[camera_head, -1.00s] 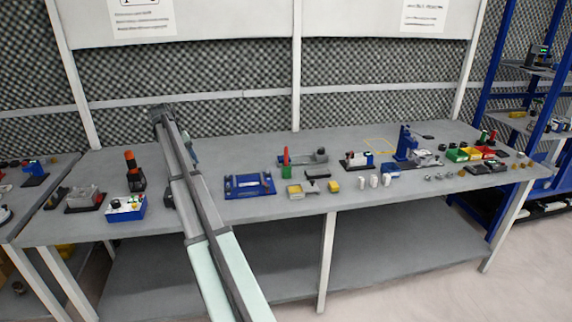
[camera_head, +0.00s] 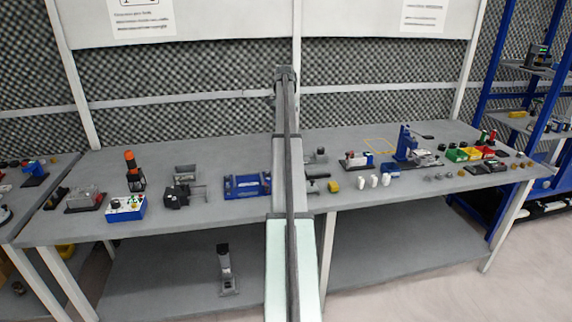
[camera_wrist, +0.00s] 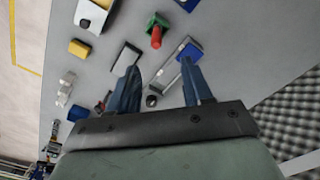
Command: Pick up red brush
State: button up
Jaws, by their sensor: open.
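The red brush (camera_wrist: 157,37) shows in the wrist view as a red upright piece at a green block (camera_wrist: 158,21). It lies beyond my fingertips, between their two lines. My gripper (camera_wrist: 160,64) is open and empty, pointing over the table. The brush is apart from both fingers. In the head view my arm crosses the middle of the table and hides the brush and my gripper.
A grey fixture with a blue end (camera_wrist: 190,48) lies by the right finger. A dark flat block (camera_wrist: 125,57) is by the left finger. A yellow block (camera_wrist: 80,47) is further left. The head view shows a blue frame (camera_head: 247,185) left of my arm and white cylinders (camera_head: 374,181) right.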

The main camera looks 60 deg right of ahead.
jog(key=shift+s+d+f, duration=0.1)
jog(key=shift+s+d, duration=0.1)
jog(key=shift+f, duration=0.25)
notch_tip(320, 180, down, 8)
jog(key=shift+r, duration=0.1)
jog(key=shift+s+a+f, duration=0.1)
jog(key=shift+f, duration=1.25)
jog(key=shift+a+f, duration=0.1)
jog(key=shift+f, duration=1.2)
jog(key=shift+c, duration=0.4)
grip_shut()
